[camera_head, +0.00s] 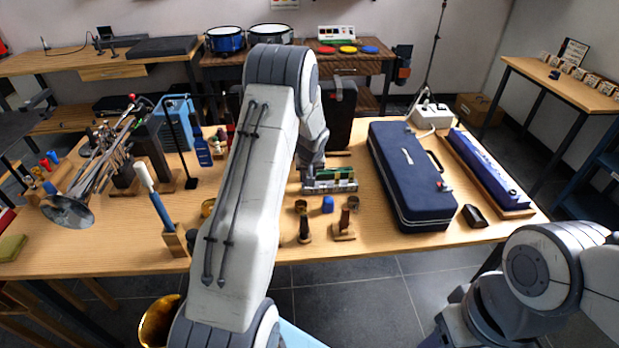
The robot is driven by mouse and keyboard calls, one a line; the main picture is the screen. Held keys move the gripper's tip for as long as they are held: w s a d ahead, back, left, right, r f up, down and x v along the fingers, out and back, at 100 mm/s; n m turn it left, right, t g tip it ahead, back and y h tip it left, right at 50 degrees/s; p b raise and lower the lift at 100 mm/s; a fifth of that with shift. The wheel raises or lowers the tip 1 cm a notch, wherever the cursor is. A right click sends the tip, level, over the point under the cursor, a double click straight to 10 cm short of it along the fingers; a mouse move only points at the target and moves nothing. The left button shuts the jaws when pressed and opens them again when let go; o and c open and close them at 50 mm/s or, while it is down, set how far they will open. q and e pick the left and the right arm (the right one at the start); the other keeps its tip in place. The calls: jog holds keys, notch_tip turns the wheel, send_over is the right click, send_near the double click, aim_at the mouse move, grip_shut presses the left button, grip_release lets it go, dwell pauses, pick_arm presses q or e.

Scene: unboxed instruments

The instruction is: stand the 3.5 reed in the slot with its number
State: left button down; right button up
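A small rack (335,187) with a pale, marked front and green items behind it stands on the middle of the wooden table. Its slot numbers are too small to read, and I cannot pick out the 3.5 reed. My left arm reaches across the table, and my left gripper (309,178) points down at the rack's left end. Its fingers are mostly hidden by the arm and too small to tell whether they hold anything. My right arm is folded at the bottom right, with its gripper out of view.
In front of the rack stand a blue cup (327,204) and small items on wooden stands (343,232). A navy case (410,180) lies to the right, beside a long blue case (486,170).

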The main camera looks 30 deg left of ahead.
dwell(0.3)
pick_arm(q)
jog(key=c, duration=0.8)
grip_release()
jog(key=shift+o, duration=0.2)
jog(key=v, duration=1)
jog(key=shift+r, duration=0.25)
